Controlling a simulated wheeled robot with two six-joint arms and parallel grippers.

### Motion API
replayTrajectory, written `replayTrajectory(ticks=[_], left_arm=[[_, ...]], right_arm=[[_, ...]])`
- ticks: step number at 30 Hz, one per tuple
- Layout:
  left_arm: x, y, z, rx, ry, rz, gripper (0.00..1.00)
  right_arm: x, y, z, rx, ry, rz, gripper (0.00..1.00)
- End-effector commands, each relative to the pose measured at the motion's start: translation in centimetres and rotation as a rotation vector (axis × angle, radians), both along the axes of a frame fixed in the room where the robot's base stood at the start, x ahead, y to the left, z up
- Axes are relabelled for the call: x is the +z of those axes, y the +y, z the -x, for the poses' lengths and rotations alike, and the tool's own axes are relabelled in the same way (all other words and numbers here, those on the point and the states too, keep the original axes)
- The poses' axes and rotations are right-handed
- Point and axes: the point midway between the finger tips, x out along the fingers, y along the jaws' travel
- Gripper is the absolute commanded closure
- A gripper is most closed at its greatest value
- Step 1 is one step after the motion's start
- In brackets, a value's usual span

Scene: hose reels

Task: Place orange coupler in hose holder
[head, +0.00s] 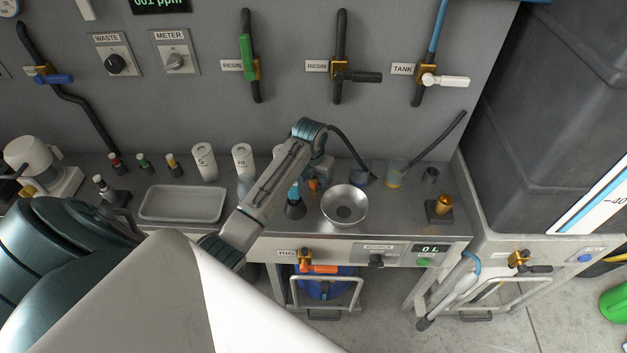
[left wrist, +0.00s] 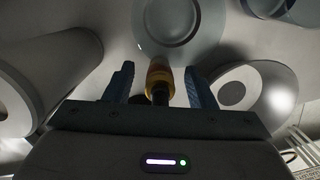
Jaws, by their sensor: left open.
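My left gripper (head: 317,182) is over the bench, behind the steel bowl, pointing down. In the left wrist view its two blue-grey fingers (left wrist: 163,88) are apart. A brass-orange coupler with a dark end (left wrist: 158,77) shows between them; I cannot tell whether they touch it. In the head view a small orange patch (head: 313,185) shows by the gripper, mostly hidden by it. A small dark stand with a brass cup (head: 443,204) is at the bench's right end; I cannot tell whether it is the hose holder. My right gripper is not in view.
The steel bowl (head: 344,215) and a dark flask (head: 294,209) stand close to the gripper. A beaker with yellow liquid (head: 395,172) and a black hose (head: 440,135) are to the right. A grey tray (head: 183,204) lies left. Valves line the wall behind.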

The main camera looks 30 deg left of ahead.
Motion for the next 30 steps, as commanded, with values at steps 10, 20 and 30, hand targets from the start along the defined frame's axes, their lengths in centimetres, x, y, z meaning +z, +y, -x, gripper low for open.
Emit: replayTrajectory(ticks=[10, 20, 30], left_arm=[[-0.3, 0.0, 0.0, 0.0, 0.0, 0.0, 0.67], [-0.2, 0.0, -0.1, 0.0, -0.001, -0.001, 1.0], [3.4, 0.1, -0.2, -0.001, -0.007, -0.002, 1.0]], right_arm=[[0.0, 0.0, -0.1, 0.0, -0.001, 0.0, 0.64], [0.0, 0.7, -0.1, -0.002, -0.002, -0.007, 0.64], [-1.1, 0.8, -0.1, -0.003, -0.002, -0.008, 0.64]])
